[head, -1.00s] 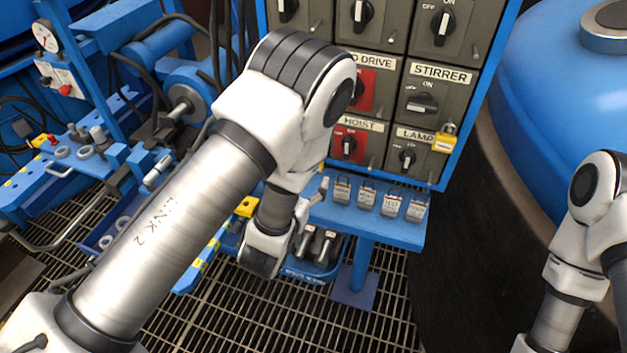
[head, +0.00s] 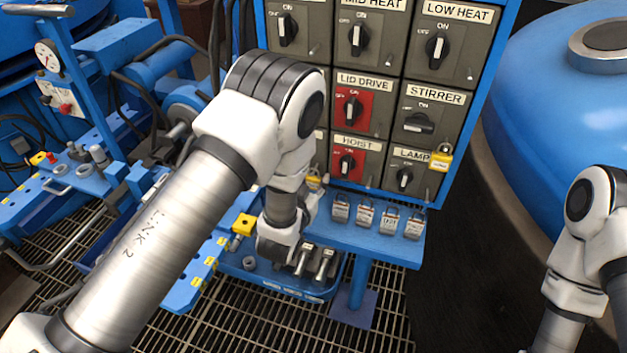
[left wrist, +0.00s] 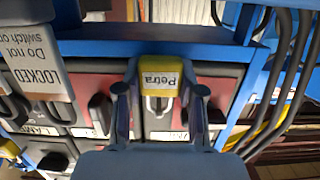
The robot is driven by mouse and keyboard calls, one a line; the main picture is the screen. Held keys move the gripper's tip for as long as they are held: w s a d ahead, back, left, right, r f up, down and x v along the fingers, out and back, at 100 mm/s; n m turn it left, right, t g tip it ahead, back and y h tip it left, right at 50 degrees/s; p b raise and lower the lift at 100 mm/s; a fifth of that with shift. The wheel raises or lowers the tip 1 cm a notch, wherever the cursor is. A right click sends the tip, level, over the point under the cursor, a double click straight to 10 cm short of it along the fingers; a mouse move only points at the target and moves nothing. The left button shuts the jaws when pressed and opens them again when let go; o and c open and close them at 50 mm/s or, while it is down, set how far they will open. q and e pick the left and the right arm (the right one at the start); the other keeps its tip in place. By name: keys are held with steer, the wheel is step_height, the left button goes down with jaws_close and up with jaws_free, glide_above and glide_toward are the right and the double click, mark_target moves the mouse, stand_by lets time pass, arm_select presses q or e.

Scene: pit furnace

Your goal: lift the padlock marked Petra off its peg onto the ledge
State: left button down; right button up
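The yellow padlock marked Petra (left wrist: 160,77) shows in the middle of the left wrist view, its shackle at the switch panel. My left gripper (left wrist: 160,92) has one finger on each side of it, with small gaps visible, so it looks open around the padlock. In the head view my left arm hides most of this gripper and the peg.
Several white-labelled padlocks (head: 364,217) stand along the ledge. Another yellow padlock (head: 440,160) hangs by the LAMP switch. A LOCKED tag (left wrist: 38,72) is close left of my gripper in the wrist view. A blue tray (head: 275,280) lies below, and a blue vessel (head: 560,95) stands right.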

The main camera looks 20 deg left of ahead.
mark_target(312, 183)
arm_select(q)
steer(key=shift+r+p, duration=0.3)
steer(key=shift+r, duration=0.15)
stand_by(0.4)
steer(key=shift+s+a+p, duration=0.1)
steer(key=shift+s+p, duration=0.4)
steer(key=shift+s, duration=2.45)
